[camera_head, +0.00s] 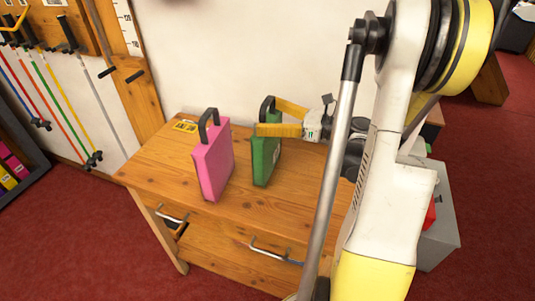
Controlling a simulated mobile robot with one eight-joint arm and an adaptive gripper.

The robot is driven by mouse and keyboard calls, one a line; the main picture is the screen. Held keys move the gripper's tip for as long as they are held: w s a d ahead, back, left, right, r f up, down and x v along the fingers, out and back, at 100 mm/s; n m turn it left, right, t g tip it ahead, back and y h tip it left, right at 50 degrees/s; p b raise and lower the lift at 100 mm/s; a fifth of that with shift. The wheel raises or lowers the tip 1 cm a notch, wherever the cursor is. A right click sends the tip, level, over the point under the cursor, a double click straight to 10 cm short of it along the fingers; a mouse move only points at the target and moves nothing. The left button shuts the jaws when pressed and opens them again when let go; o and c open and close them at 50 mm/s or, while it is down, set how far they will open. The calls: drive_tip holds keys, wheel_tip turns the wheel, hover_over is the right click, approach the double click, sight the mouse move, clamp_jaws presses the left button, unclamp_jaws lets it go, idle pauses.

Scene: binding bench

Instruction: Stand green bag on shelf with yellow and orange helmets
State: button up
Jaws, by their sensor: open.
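The green bag (264,160) stands upright on the wooden bench, with a dark handle on top. My gripper (267,116) reaches in from the right at the height of the bag's top. Its two yellow fingers are apart, one crossing in front of the bag's upper part and the other near the back of the handle. Whether the fingers touch the bag cannot be told. No yellow or orange helmet, and no shelf holding them, can be made out.
A pink bag (213,162) stands upright just left of the green one on the wooden bench (160,169). A dark rack (38,172) with pink and yellow items is at the far left. A grey box (440,229) stands at right, partly behind my arm. Red floor is open at lower left.

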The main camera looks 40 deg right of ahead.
drive_tip(key=c, duration=1.4)
drive_tip(key=shift+c, duration=0.3)
drive_tip(key=shift+r, duration=0.1)
